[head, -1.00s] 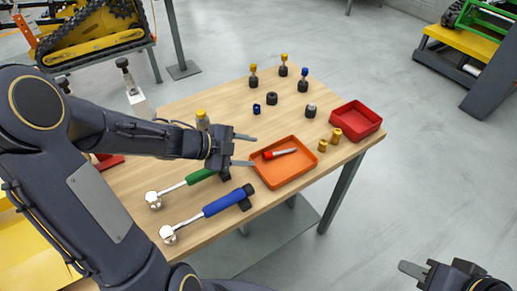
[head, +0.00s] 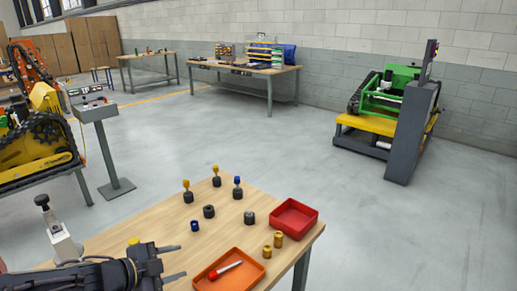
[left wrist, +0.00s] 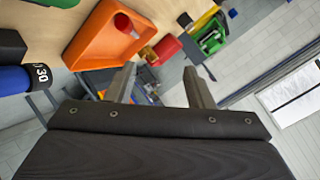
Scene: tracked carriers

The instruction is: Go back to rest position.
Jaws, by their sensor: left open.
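My left gripper (head: 182,261) is open and empty at the left of the orange tray (head: 257,264). It also shows in the left wrist view, with its two fingers (left wrist: 160,78) apart and nothing between them. The tray holds a screwdriver-like tool with a red end (head: 224,270). In the left wrist view the orange tray (left wrist: 88,52) is beyond the fingers, up and to the left. A blue handle marked 30 (left wrist: 15,79) lies at the left edge of that view. My right gripper is in neither view.
The wooden table (head: 120,235) carries several dark sockets, some with yellow or blue tops, two brass pieces (head: 272,246) and a red bin (head: 294,232). A grey stand (head: 117,186) is at the left. Open floor lies beyond the table.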

